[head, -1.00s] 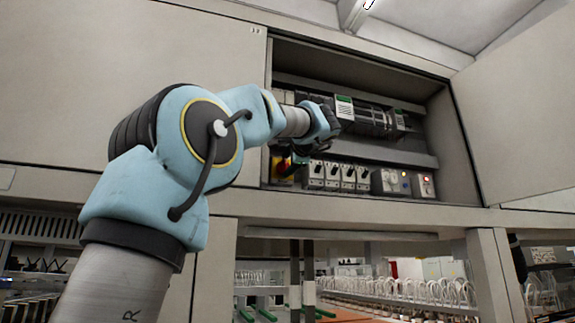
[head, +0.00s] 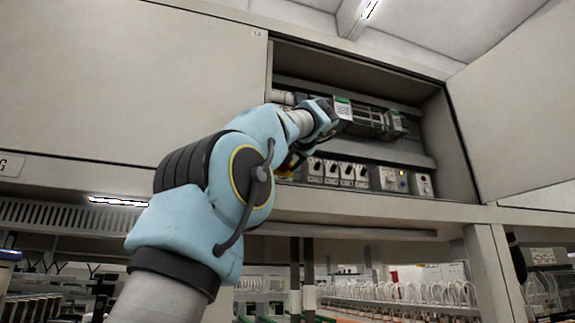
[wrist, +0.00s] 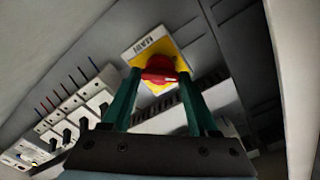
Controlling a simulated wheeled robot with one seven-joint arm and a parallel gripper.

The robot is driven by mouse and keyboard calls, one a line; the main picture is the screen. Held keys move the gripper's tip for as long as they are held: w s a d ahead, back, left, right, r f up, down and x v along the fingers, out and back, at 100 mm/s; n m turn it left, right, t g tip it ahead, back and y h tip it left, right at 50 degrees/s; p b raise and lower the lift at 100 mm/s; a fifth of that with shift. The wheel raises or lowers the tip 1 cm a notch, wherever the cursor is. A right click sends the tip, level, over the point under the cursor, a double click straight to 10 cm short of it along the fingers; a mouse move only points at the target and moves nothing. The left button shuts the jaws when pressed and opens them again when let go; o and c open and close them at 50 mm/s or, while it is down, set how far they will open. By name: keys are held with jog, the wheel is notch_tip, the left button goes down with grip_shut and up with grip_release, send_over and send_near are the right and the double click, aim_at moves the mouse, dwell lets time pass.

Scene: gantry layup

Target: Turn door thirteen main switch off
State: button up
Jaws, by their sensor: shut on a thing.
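The main switch is a red rotary knob (wrist: 158,66) on a yellow plate (wrist: 176,55) with a white label reading MAIN. It sits inside the open cabinet (head: 455,150). In the wrist view the green fingers of my gripper (wrist: 160,78) stand on either side of the knob, and the gripper is shut on it. The knob's bar lies roughly crosswise between the fingertips. In the head view my arm and gripper (head: 291,158) hide most of the switch. A small number tag (head: 257,33), apparently 13, is on the panel left of the opening.
A row of grey breakers (head: 330,172) sits right of the switch, with lamp boxes (head: 385,179) beyond. Rail-mounted modules (head: 366,117) are on the shelf above. The open door (head: 510,105) stands to the right. The cabinet's lower edge runs close under my arm.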

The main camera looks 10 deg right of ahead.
jog(key=shift+f+n+b, duration=0.1)
jog(key=shift+n+b, duration=0.75)
jog(key=shift+n, duration=3.05)
jog(key=o, duration=1.4)
jog(key=shift+s, duration=0.1)
jog(key=s+b, duration=0.1)
jog(key=s, duration=0.2)
jog(key=s+d+b, duration=0.1)
jog(key=s, duration=0.3)
jog(key=s+b, duration=0.1)
jog(key=s, duration=0.2)
jog(key=shift+s+d+b, duration=0.2)
jog(key=shift+s+b, duration=0.05)
jog(key=shift+b, duration=0.15)
jog(key=shift+s, duration=0.1)
